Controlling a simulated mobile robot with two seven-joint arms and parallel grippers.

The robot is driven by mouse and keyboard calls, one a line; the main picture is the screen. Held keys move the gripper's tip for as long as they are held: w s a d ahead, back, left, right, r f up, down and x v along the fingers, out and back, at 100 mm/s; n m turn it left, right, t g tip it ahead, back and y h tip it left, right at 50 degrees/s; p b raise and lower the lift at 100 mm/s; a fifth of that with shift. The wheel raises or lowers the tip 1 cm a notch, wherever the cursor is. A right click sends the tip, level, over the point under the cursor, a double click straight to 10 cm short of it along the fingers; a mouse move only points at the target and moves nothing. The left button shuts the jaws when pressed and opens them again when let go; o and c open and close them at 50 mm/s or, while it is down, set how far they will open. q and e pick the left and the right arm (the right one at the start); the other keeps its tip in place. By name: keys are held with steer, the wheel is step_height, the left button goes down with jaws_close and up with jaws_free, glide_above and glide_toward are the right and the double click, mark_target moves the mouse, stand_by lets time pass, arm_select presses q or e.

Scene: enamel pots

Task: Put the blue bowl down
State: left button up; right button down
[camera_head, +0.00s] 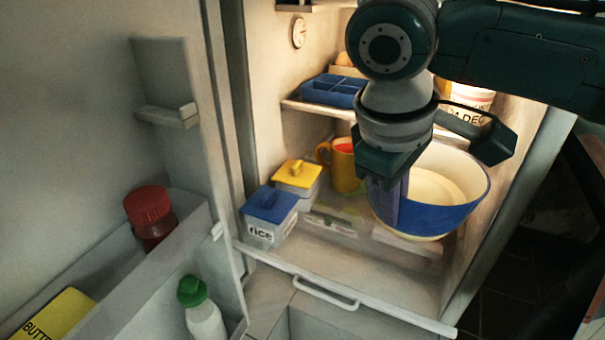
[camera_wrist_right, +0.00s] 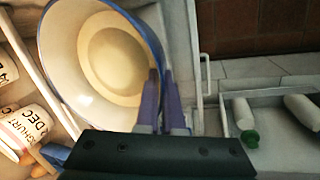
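The blue bowl (camera_head: 438,218), blue outside and cream inside, is at the right of the open fridge compartment in the head view. My right gripper (camera_head: 390,208) points down at its left rim. In the right wrist view, the purple fingers (camera_wrist_right: 164,100) straddle the rim of the bowl (camera_wrist_right: 72,62), one inside and one outside, closed on its wall. The bowl looks empty and roughly level, just above or on the fridge's lower shelf; its underside is hidden, so I cannot tell if it touches. My left gripper is in neither view.
A blue-lidded rice box (camera_head: 270,215), a yellow-lidded box (camera_head: 297,178) and a yellow mug (camera_head: 345,170) stand left of the bowl. A blue tray (camera_head: 333,90) is on the upper shelf. The door holds a red-capped jar (camera_head: 150,215) and a green-capped bottle (camera_head: 203,315).

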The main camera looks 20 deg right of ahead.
step_height(320, 180, down, 10)
steer(key=b, duration=0.4)
steer(key=shift+w+r+b, duration=0.1)
steer(key=shift+b, duration=0.2)
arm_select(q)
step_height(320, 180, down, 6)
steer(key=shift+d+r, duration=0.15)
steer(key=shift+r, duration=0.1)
arm_select(e)
steer(key=shift+r, duration=0.1)
steer(key=c, duration=1.5)
jaws_free()
steer(key=shift+f, duration=0.25)
steer(key=o, duration=0.5)
steer(key=shift+c, duration=0.2)
steer(key=shift+r, duration=0.15)
